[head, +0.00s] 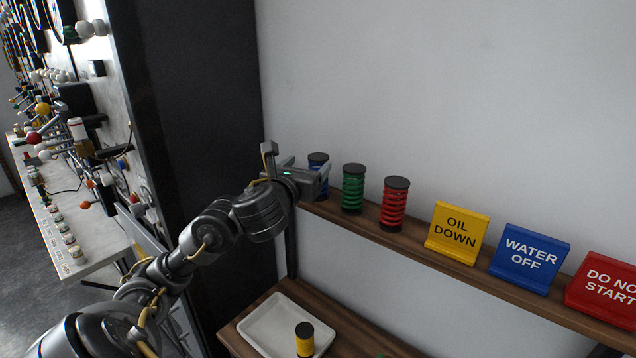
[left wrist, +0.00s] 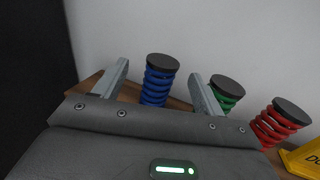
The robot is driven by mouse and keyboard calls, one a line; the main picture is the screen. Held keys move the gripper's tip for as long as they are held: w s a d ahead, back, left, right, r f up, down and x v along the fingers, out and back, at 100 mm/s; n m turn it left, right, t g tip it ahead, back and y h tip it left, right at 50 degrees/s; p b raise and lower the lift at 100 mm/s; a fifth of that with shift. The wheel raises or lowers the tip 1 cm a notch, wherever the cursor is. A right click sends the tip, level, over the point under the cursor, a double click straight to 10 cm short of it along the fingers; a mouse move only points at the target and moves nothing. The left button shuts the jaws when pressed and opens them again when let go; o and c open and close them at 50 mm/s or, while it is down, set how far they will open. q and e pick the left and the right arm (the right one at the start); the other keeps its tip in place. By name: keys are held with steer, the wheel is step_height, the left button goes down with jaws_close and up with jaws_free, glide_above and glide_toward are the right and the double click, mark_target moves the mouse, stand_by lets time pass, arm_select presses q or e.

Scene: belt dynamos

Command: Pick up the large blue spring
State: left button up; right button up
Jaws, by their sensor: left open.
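The large blue spring (head: 318,160) with dark end caps stands upright at the left end of the wooden shelf, partly hidden behind my gripper in the head view. In the left wrist view the blue spring (left wrist: 158,82) shows between and beyond my two fingers. My left gripper (head: 305,168) is open at the blue spring; in the left wrist view its fingers (left wrist: 160,88) are spread, one on each side of it. I cannot tell whether they touch it. The right finger comes close to the green spring. My right gripper is not in view.
A green spring (head: 353,189) and a red spring (head: 394,205) stand to the right on the shelf (head: 420,242). Yellow (head: 457,233), blue (head: 530,259) and red (head: 606,290) signs follow. Below, a white tray (head: 262,338) and a yellow-and-black piece (head: 304,341) are on a wooden table.

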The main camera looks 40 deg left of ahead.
mark_target(321, 154)
arm_select(q)
steer(key=shift+b+x, duration=0.35)
steer(key=shift+x, duration=0.6)
steer(key=shift+w+a, duration=0.2)
steer(key=shift+w, duration=0.35)
steer(key=shift+w+f+b, duration=0.15)
steer(key=shift+f+b, duration=0.05)
steer(key=shift+b, duration=0.15)
steer(key=x, duration=0.1)
steer(key=b+x, duration=0.1)
steer(key=x, duration=0.1)
steer(key=b+x, duration=0.1)
steer(key=shift+w+d+f, duration=0.15)
steer(key=shift+w+f, duration=0.15)
steer(key=shift+w+b, duration=0.25)
steer(key=shift+b, duration=0.05)
steer(key=shift+s+r, duration=0.2)
steer(key=shift+s, duration=0.05)
steer(key=shift+c, duration=0.5)
steer(key=shift+w, duration=0.1)
steer(key=c, duration=1.2)
steer(key=shift+o, duration=0.2)
